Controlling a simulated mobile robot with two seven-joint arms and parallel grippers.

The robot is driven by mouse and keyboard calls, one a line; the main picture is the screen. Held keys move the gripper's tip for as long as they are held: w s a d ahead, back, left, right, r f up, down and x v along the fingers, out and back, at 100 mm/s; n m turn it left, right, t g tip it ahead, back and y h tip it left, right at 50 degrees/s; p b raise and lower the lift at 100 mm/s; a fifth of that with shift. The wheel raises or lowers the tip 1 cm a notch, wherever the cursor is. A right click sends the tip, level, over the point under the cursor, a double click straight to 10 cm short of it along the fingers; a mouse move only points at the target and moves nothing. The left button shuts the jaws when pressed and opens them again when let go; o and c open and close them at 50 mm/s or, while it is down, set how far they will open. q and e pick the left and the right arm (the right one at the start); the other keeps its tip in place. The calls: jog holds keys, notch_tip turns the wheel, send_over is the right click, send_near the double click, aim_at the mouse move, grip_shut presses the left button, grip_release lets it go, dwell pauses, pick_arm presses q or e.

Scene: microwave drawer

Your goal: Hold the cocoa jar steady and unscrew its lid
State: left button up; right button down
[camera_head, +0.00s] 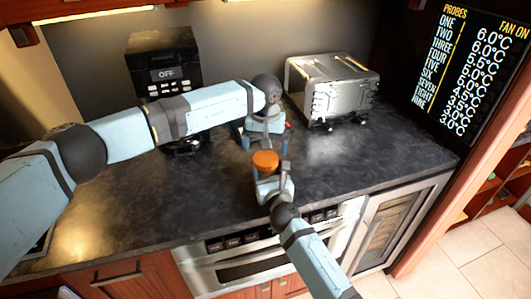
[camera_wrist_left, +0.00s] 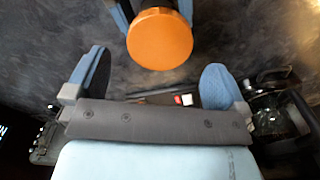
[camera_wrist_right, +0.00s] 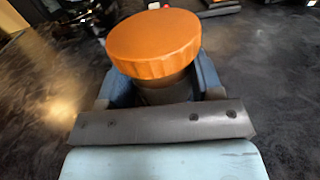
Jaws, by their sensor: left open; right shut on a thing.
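The cocoa jar's orange lid (camera_head: 265,160) is on top of the jar, over the counter near its front edge. In the right wrist view the lid (camera_wrist_right: 155,42) sits on the dark jar body (camera_wrist_right: 168,92), mostly hidden below it. My right gripper (camera_head: 266,178) is shut on the jar body, with a finger on each side below the lid. My left gripper (camera_head: 265,136) is open and empty just behind the lid. In the left wrist view its spread fingers (camera_wrist_left: 157,80) are apart from the lid (camera_wrist_left: 160,40), which lies beyond them at the top.
A dark counter (camera_head: 120,212) is clear at the front left. A black appliance reading OFF (camera_head: 163,62) and a metal toaster (camera_head: 332,85) stand at the back. A dark object (camera_head: 187,146) sits under my left arm. A drawer appliance (camera_head: 265,262) is below the counter edge.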

pick_arm(q)
jog(key=shift+r, duration=0.2)
jog(key=shift+c, duration=0.3)
jog(key=d+r+n+h, duration=0.1)
jog(key=d+r+h, duration=0.3)
jog(key=d+h, duration=0.25)
jog(key=d+r+n+h, duration=0.2)
jog(key=d+r+h, duration=0.25)
jog(key=d, duration=0.35)
jog(key=w+r+n+t+h, duration=0.5)
jog(key=w+r+n+t, duration=0.4)
jog(key=r+n+t, duration=0.35)
jog(key=w+a+f+n+t+y, duration=0.2)
jog(key=w+a+n+t+y, duration=0.3)
jog(key=n+y, duration=0.5)
jog(key=n+g+y, duration=0.6)
jog(key=n+g, duration=0.6)
jog(key=g, duration=0.5)
send_over(266, 158)
jog(key=f, duration=1.5)
jog(key=shift+w+f, duration=0.25)
jog(key=shift+w, duration=0.1)
jog(key=shift+s+f+g, duration=0.15)
jog(key=shift+s+g, duration=0.1)
jog(key=shift+m, duration=0.25)
jog(key=shift+f, duration=3.85)
